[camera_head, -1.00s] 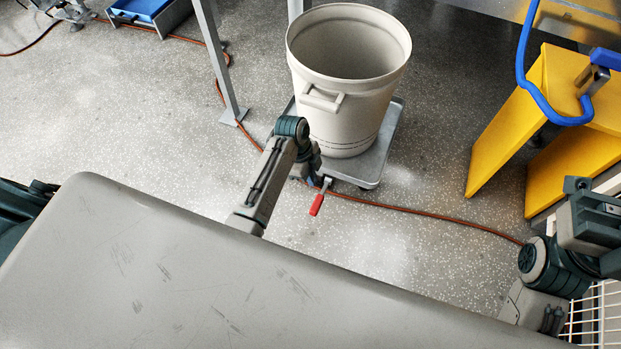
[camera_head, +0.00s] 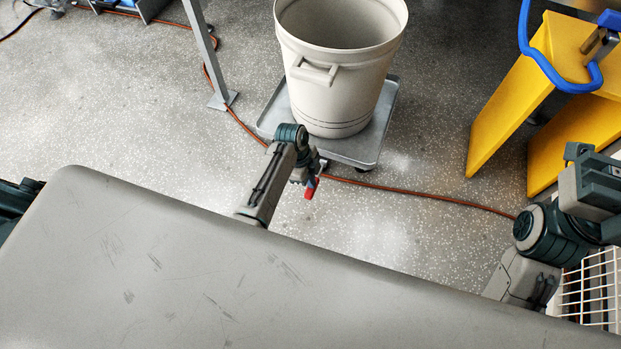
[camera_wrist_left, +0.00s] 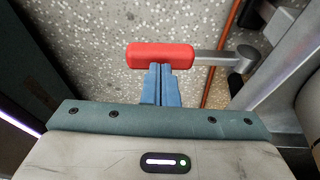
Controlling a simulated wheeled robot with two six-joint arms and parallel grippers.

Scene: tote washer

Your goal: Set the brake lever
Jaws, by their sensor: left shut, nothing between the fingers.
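The brake lever has a red grip (camera_head: 311,189) and hangs off the front of the grey dolly (camera_head: 352,150). In the left wrist view the red grip (camera_wrist_left: 160,56) lies crosswise, with a grey metal arm (camera_wrist_left: 215,58) running right to a pivot. My left gripper (camera_wrist_left: 160,68) is shut and empty. Its blue fingertips meet the near edge of the red grip in that picture; I cannot tell if they press on it. In the head view my left gripper (camera_head: 313,180) is mostly hidden behind its wrist, right at the lever. My right gripper's fingers are not in view.
A large cream bin (camera_head: 340,75) stands on the dolly. An orange-red hose (camera_head: 430,194) runs along the floor by the dolly. A grey post (camera_head: 205,55) stands left, a yellow stand (camera_head: 510,105) with a blue handle right.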

